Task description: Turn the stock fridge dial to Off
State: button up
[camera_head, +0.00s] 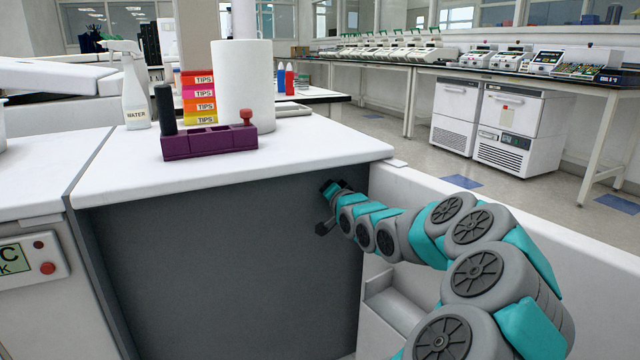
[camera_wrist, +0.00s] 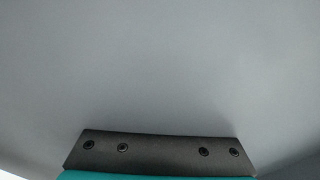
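A white front panel (camera_head: 18,268) is partly in view at the lower left of the head view. It has a green label ending in "C" and "K", too cut off to read, and a red round knob (camera_head: 47,268) with a smaller dark red one above. I cannot tell whether either is the fridge dial; no Off mark shows. My gripper (camera_head: 326,208) is at the right end of the dark grey bench side, far right of that panel. Its two dark tips look apart, with nothing between them. The wrist view shows only a plain grey surface and my gripper's dark bolted mount.
The white bench top (camera_head: 290,160) holds a purple rack (camera_head: 208,142), a paper roll (camera_head: 243,85), a water spray bottle (camera_head: 134,90) and tips boxes (camera_head: 199,95). A low white wall or ledge (camera_head: 590,260) runs along the right. Two white undercounter units (camera_head: 518,130) stand farther back.

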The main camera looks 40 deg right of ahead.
grip_shut()
dwell(0.3)
jog(key=shift+n, duration=0.3)
jog(key=shift+d+n+b, duration=0.15)
jog(key=shift+n+b, duration=0.9)
jog(key=shift+n, duration=1.9)
jog(key=shift+d+n+b, duration=0.1)
jog(key=shift+n+b, duration=0.95)
jog(key=shift+n, duration=1.9)
jog(key=shift+o, duration=0.9)
grip_release()
